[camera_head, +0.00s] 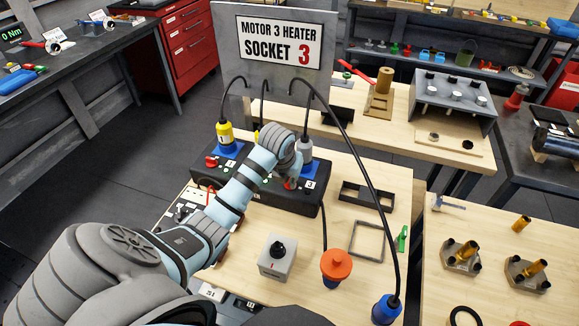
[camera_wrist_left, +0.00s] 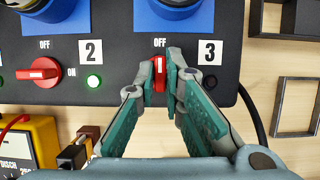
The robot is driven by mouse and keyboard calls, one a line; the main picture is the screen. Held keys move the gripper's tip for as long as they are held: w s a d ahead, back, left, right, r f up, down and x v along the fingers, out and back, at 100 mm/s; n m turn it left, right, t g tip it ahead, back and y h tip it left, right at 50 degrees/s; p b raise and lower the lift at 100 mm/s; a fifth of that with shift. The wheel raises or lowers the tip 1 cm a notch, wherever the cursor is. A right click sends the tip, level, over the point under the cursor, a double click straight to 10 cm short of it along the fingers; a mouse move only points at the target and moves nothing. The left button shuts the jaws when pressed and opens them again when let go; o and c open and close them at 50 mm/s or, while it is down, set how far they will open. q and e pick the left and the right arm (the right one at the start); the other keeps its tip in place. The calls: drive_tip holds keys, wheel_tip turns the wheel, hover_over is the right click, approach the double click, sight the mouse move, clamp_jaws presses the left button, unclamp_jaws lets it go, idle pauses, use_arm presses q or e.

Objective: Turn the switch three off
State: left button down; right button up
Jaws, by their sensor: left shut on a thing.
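Switch three is a red knob (camera_wrist_left: 158,74) beside the label "3" (camera_wrist_left: 209,52) on a black socket box (camera_head: 258,192). In the left wrist view its white-marked handle stands upright, in line with the "OFF" mark above it. My left gripper (camera_wrist_left: 166,78) is shut on this knob, with its green-padded fingers on either side. In the head view my left gripper (camera_head: 291,172) is over the right end of the box. My right gripper is not in view.
Switch two (camera_wrist_left: 40,73) lies sideways, beside a lit green lamp (camera_wrist_left: 94,82) marked "ON". A grey plug (camera_head: 305,150) stands in the socket above switch three. Black cables arch overhead.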

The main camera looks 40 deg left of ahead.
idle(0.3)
use_arm(q)
drive_tip(key=c, duration=1.7)
unclamp_jaws()
drive_tip(key=a+v, duration=0.1)
drive_tip(key=v, duration=0.6)
drive_tip(key=shift+d+r, duration=0.25)
drive_tip(key=shift+d, duration=0.2)
